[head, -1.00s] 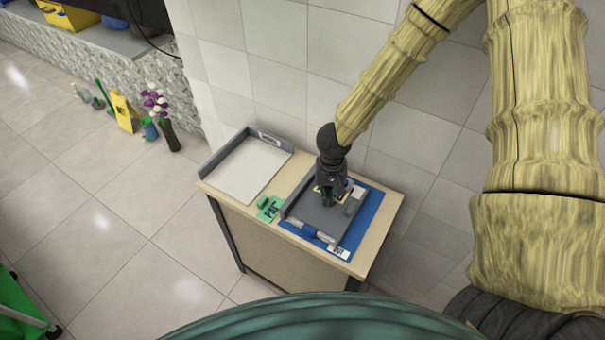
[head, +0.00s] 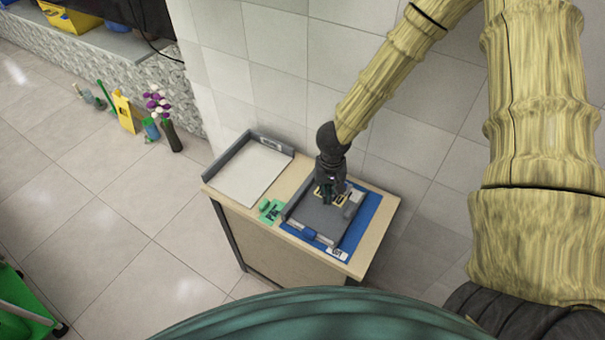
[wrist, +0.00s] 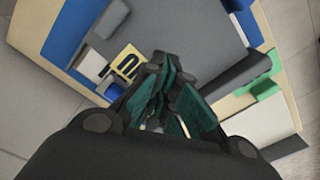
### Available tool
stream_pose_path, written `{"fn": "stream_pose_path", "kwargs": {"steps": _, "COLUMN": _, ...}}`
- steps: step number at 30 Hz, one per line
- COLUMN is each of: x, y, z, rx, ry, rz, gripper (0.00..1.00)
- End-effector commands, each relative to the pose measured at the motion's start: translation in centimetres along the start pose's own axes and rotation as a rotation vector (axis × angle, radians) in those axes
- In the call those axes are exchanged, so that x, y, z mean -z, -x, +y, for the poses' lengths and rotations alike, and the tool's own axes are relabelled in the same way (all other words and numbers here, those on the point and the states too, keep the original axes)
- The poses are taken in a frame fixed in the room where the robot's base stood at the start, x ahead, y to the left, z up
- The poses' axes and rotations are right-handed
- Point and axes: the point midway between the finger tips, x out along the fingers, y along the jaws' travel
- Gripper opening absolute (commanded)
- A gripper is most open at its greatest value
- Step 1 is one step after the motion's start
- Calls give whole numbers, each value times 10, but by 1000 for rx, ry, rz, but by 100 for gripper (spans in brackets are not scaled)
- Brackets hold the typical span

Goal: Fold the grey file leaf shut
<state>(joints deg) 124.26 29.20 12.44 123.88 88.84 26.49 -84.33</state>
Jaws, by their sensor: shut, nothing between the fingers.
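The grey file leaf (head: 322,216) looks close to flat over the file on the blue mat (head: 367,216), on the cabinet top. In the wrist view the leaf (wrist: 195,35) is a broad grey panel with a yellow label with black marks (wrist: 122,64) near it. My gripper (head: 327,199) is shut and empty, pointing down over the back part of the leaf. In the wrist view the green-padded fingers (wrist: 165,82) are close together in front of the leaf. I cannot tell whether they touch it. The gripper hides part of the leaf and label.
A grey tray (head: 226,158) with white paper stands left on the cabinet (head: 268,250). A tiled wall is close behind. A vase of flowers (head: 170,132) and a yellow floor sign (head: 124,113) stand on the floor at left.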

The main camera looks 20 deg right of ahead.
Motion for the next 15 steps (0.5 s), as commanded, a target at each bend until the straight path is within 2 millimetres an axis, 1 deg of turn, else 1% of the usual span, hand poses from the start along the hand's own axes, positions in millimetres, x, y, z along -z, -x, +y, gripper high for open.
{"fn": "stream_pose_path", "kwargs": {"steps": 1, "x": 0, "y": 8, "z": 0, "rx": 0, "ry": 0, "rz": 0, "gripper": 0}}
{"fn": "stream_pose_path", "kwargs": {"steps": 15, "x": 0, "y": 36, "z": 0, "rx": 0, "ry": 0, "rz": 0, "gripper": 0}}
